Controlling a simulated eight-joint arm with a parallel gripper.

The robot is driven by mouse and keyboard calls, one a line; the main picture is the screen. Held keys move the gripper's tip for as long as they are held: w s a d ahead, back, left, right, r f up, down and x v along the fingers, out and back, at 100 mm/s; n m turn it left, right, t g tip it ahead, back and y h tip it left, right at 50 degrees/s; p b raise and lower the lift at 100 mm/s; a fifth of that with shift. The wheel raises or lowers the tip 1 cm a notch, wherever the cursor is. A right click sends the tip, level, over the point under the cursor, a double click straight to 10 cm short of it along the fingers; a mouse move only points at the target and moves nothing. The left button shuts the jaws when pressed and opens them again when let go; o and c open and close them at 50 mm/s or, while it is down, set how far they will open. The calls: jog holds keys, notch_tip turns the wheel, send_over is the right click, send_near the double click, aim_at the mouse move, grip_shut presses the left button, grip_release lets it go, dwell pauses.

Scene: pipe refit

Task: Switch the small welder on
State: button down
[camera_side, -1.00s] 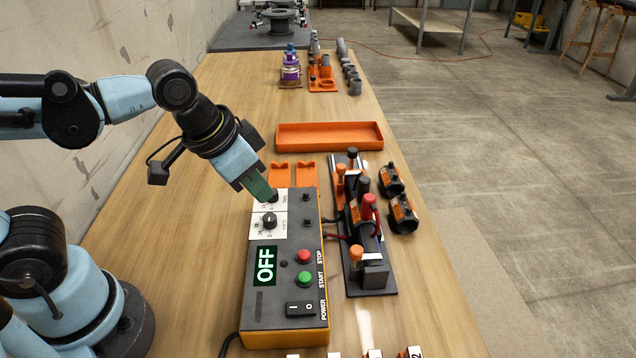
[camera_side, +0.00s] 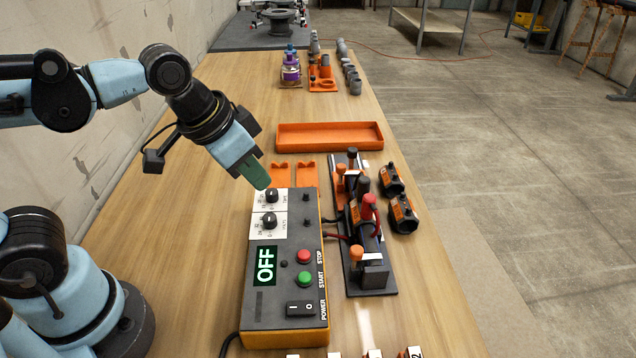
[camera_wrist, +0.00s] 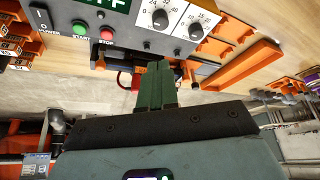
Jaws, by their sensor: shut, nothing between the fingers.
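The small welder (camera_side: 256,312) is a grey box with an orange base on the wooden bench. Its screen (camera_side: 265,265) reads OFF. The black power rocker switch (camera_side: 300,309), marked I and O, is at its near end. Beside the screen are a green start button (camera_side: 304,279) and a red stop button (camera_side: 303,256). Two dials (camera_side: 270,221) sit on white plates at the far end. My gripper (camera_side: 262,183) is shut and empty, its green fingertips just above and left of the far dial. In the wrist view the gripper (camera_wrist: 157,75) points toward the welder (camera_wrist: 130,38).
A clamp fixture (camera_side: 372,270) with orange and red knobs stands right of the welder, with two black-and-orange cylinders (camera_side: 403,214) beyond it. An orange tray (camera_side: 330,136) lies behind. Bare bench is left of the welder.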

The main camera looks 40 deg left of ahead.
jog(key=s+d+r+m+g, duration=0.3)
jog(key=d+m, duration=0.1)
jog(key=d, duration=0.4)
notch_tip(320, 180, up, 2)
jog(key=m+g+y, duration=0.1)
jog(key=m+g, duration=0.1)
send_over(291, 306)
jog(key=shift+d+r, duration=0.1)
jog(key=shift+r, duration=0.1)
notch_tip(291, 306, down, 14)
jog(key=shift+r, duration=0.1)
jog(key=shift+f, duration=0.2)
